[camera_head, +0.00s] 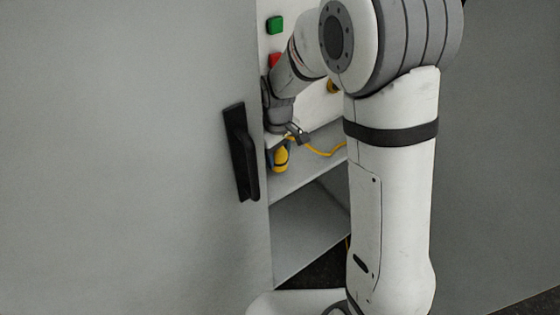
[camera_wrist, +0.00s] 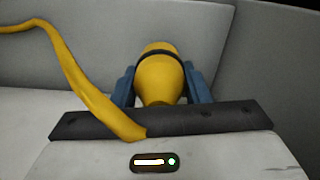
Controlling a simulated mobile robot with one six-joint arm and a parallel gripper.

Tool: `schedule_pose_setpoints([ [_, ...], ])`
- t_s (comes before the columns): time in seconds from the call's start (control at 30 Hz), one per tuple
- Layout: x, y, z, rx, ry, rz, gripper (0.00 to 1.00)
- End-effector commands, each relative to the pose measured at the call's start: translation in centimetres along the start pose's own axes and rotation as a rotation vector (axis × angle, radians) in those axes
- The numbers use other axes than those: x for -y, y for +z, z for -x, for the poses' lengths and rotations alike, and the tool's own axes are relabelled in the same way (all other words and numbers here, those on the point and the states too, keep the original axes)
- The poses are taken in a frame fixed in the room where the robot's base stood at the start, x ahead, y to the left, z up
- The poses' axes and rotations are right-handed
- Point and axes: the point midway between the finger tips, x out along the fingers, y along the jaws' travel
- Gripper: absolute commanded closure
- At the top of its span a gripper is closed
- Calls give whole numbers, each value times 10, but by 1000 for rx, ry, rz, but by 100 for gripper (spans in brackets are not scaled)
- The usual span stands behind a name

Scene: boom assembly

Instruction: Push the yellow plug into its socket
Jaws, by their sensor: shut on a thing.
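The yellow plug (camera_wrist: 162,78) is a rounded yellow body with a dark band, and it sits between the two blue fingers of my gripper (camera_wrist: 161,84) in the wrist view. My gripper is shut on it. In the head view the plug (camera_head: 281,157) shows small below my wrist, beside the cabinet door's edge. Its yellow cable (camera_wrist: 80,75) curves off to the upper left in the wrist view. The plug's far end is hidden in the wrist view.
A grey cabinet door (camera_head: 130,160) with a black handle (camera_head: 241,152) stands at the left. Inside are a green button (camera_head: 275,25), a red button (camera_head: 275,60) and a grey shelf (camera_head: 310,225). My arm blocks much of the opening. Grey walls lie close around my gripper.

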Motion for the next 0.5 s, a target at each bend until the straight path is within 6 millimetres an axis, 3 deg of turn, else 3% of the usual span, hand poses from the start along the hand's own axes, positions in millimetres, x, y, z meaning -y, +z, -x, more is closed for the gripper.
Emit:
schedule_pose_setpoints([
  [0.2, 0, -1, 45, -6, 2, 0, 90],
  [0.5, 0, 0, 68, -1, 1, 1, 90],
])
